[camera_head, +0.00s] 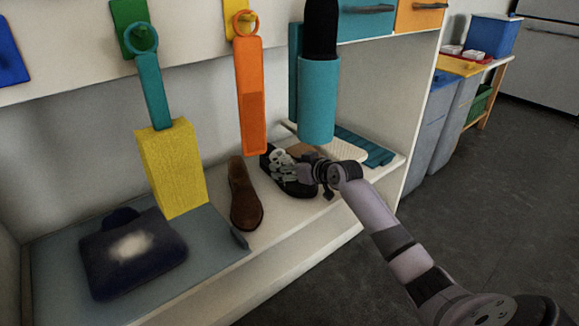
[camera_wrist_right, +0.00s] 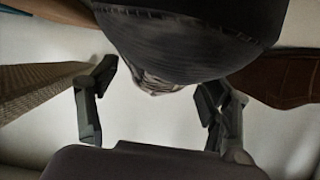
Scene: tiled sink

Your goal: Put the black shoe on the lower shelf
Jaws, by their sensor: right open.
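The black shoe (camera_head: 299,189) lies on the white shelf surface (camera_head: 285,222), partly hidden by my right gripper (camera_head: 281,166). In the right wrist view the black shoe (camera_wrist_right: 190,40) fills the upper middle, ahead of and between the spread fingers of my right gripper (camera_wrist_right: 155,105). The right gripper is open, with a visible gap at the fingers; I cannot tell whether either finger touches the shoe. My left gripper is in neither view.
A brown shoe (camera_head: 243,195) stands just left of the black shoe. A woven tan item (camera_head: 343,149) and a teal slatted tray (camera_head: 365,146) lie right. A teal cylinder (camera_head: 318,100) and orange strap (camera_head: 250,95) hang above. A dark blue bag (camera_head: 110,265) lies left.

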